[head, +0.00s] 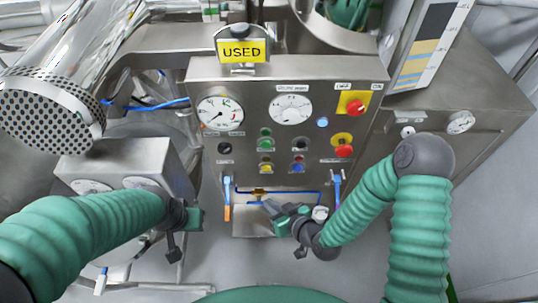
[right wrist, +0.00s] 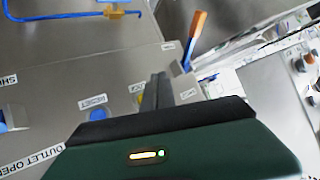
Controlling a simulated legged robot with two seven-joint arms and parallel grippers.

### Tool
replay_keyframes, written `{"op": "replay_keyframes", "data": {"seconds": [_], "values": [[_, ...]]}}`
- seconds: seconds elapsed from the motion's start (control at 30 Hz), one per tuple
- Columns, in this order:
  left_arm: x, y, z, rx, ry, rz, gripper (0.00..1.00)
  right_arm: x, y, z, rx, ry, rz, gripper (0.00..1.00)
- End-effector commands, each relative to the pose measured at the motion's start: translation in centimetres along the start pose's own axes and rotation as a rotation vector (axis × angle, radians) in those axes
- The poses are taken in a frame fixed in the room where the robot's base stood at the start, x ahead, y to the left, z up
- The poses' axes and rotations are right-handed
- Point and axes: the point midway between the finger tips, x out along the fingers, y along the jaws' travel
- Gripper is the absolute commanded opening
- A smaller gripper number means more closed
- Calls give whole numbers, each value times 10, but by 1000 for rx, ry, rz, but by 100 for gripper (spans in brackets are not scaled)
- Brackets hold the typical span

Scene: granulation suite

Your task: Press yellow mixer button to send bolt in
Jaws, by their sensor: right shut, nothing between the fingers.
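A steel control panel (head: 230,90) faces me in the head view. A small yellow button (head: 265,168) sits low on it, left of centre, below a green button (head: 265,132). My right gripper (head: 270,206) is shut and empty, below the yellow button near the panel's lower edge. Its thin shut fingers (right wrist: 159,80) point at the panel in the right wrist view, with a small yellow patch (right wrist: 140,98) beside them. My left gripper (head: 196,218) is left of the panel; its jaws are too small to read. I cannot make out a bolt.
Two gauges (head: 290,108) and red knobs (head: 344,151) on yellow plates are also on the panel. Blue pipes and an orange-tipped handle (head: 227,213) run along its lower edge. A yellow USED sign (head: 242,51) stands on top. A perforated metal cylinder (head: 45,115) is at left.

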Motion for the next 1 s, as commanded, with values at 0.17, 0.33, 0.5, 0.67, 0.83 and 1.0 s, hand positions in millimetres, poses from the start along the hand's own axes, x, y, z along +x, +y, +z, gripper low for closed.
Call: {"op": "replay_keyframes", "data": {"seconds": [0.17, 0.33, 0.5, 0.67, 0.83, 1.0], "values": [[-2, 0, 0, 0, -1, 0, 0, 2, -5, -6, 14, 40, -8, 0], [-1, 0, 0, 0, -1, 0, 0, 3, -3, -6, 13, 38, -7, 0], [-2, 0, 0, 0, -1, 0, 0, 8, 0, -9, 13, 37, -6, 0], [-4, 0, -1, 0, -1, 0, 0, 21, 11, -20, 14, 39, -4, 0], [-4, 0, -1, 0, -1, 0, 0, 38, 24, -33, 13, 38, -4, 0], [0, 0, 0, 0, -1, 0, 0, 55, 36, -44, 13, 38, -5, 0]]}}
